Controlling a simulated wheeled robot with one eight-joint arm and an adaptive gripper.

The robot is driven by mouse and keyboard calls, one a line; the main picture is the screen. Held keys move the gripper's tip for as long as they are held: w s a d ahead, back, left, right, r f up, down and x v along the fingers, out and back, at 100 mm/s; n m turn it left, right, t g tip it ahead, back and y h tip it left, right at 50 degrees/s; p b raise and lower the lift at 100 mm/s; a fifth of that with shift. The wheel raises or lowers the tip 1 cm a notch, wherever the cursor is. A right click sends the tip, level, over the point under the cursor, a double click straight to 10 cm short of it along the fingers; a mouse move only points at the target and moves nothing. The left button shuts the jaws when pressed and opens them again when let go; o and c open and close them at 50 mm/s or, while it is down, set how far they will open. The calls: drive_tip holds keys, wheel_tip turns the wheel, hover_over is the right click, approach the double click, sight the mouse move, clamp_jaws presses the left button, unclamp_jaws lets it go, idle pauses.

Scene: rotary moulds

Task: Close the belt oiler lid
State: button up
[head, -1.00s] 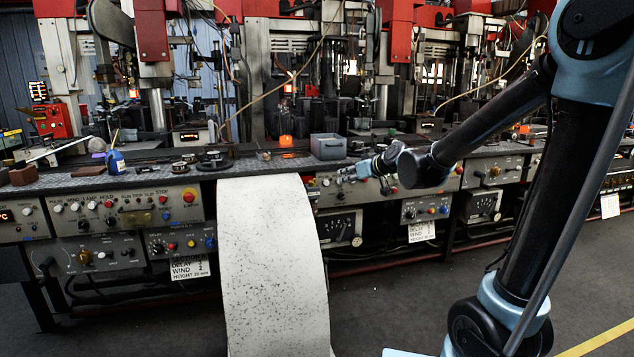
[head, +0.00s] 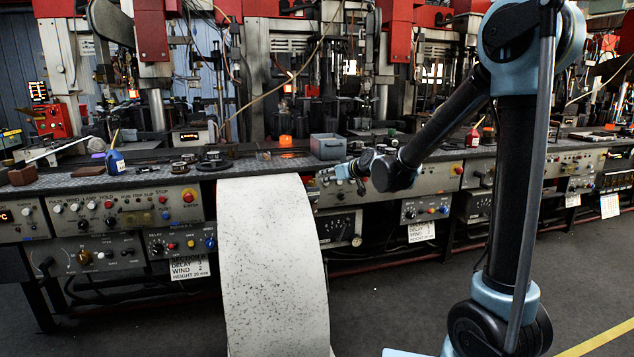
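I cannot tell for sure which thing is the belt oiler. A small grey-blue box (head: 327,146) stands on the bench right of the white belt and may be it. Its top looks open, but I cannot make out a lid. My gripper (head: 328,176) is in front of the bench edge, just below and slightly right of that box, and looks apart from it. It points left, and nothing shows held in it. Its fingers are too small and dark to tell open from shut.
A wide white belt (head: 270,265) hangs down from the bench left of my gripper. A control panel (head: 400,185) lies behind my gripper. A blue bottle (head: 115,160) and a red bottle (head: 472,138) stand on the bench. The floor (head: 400,300) in front is clear.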

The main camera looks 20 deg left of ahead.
drive_tip(key=x, duration=0.9)
drive_tip(key=shift+a, duration=0.2)
drive_tip(key=shift+w, duration=0.15)
clamp_jaws()
